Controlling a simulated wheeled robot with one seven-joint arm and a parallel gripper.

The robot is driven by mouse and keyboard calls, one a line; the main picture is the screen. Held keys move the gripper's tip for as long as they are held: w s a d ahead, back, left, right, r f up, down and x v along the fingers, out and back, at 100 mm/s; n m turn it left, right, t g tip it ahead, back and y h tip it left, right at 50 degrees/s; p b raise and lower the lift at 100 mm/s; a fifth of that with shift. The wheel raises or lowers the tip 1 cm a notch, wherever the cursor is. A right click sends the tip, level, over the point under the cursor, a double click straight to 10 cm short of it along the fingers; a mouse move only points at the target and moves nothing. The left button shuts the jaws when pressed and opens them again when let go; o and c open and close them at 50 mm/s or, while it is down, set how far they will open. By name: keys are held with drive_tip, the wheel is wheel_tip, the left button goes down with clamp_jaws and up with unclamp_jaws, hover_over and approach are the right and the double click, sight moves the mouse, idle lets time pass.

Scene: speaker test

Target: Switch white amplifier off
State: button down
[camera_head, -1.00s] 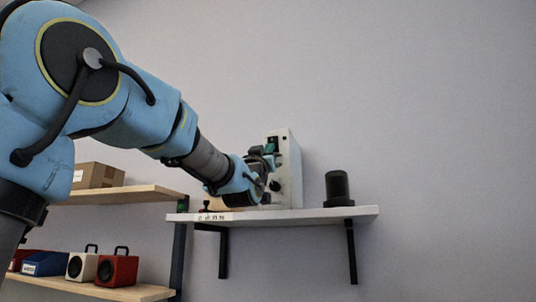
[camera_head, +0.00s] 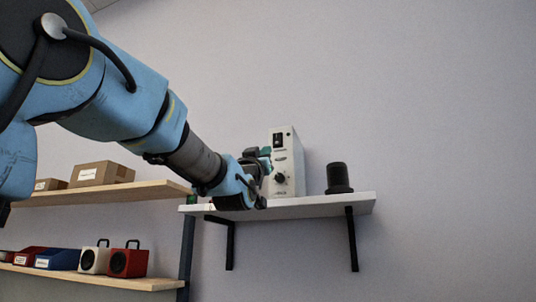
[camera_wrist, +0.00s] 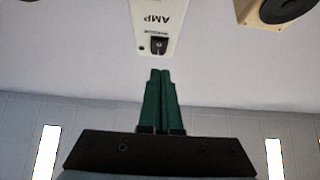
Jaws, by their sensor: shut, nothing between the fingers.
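The white amplifier (camera_head: 296,166) stands upright on the white wall shelf, with a dark switch (camera_head: 278,140) near the top of its front and a black knob (camera_head: 281,179) lower down. In the wrist view the amplifier (camera_wrist: 172,8) appears upside down with "AMP" lettering, and its black switch (camera_wrist: 158,46) lies just beyond my fingertips. I cannot tell the switch's position. My gripper (camera_head: 266,152) is in front of the amplifier's left side in the head view. In the wrist view its green fingers (camera_wrist: 160,72) are together and empty, with the switch almost straight ahead, apart from them.
A black cylindrical object (camera_head: 338,178) stands right of the amplifier on the white shelf (camera_head: 330,204). The wrist view shows a beige speaker (camera_wrist: 248,14) at top right. Wooden shelves at left hold a cardboard box (camera_head: 102,173), a white speaker (camera_head: 94,260), a red speaker (camera_head: 128,262) and bins.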

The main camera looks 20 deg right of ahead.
drive_tip(key=shift+f+b+v, duration=0.25)
drive_tip(key=shift+b+v, duration=0.45)
drive_tip(key=shift+v, duration=1.05)
drive_tip(key=shift+w+d, duration=0.15)
drive_tip(key=shift+d, duration=0.05)
